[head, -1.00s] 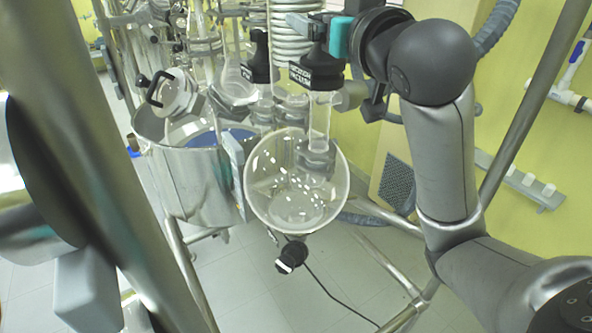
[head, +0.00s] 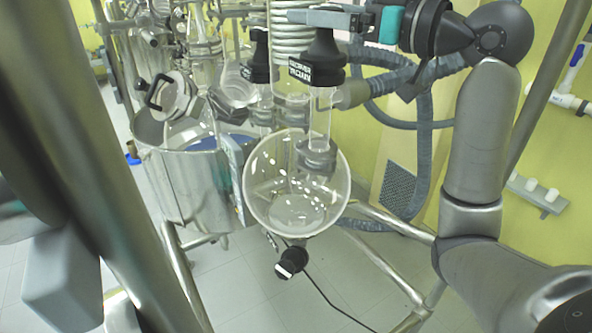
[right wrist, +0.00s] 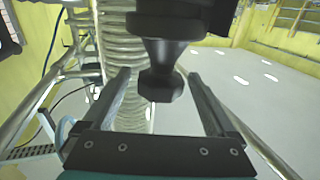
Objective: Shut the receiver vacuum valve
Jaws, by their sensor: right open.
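The receiver vacuum valve (head: 322,68) is a black knob with a white-lettered label. It stands upright on a clear glass tube above the round glass receiver (head: 340,190). My right gripper (head: 305,17) comes in from the right at the level of the valve's top, its fingers pointing left. It is open. In the right wrist view a black knob-shaped part (right wrist: 160,82) shows between the two spread fingers, with gaps on both sides. I cannot tell its depth relative to the fingertips. A grey block of my left arm shows at lower left; whether its gripper is open is unclear.
A second black labelled valve (head: 259,62) stands close to the left. A coiled glass condenser (head: 291,55) rises just behind. A steel vessel (head: 190,185) stands at left. Metal frame poles cross both sides. Grey hoses (head: 425,150) hang behind my right arm.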

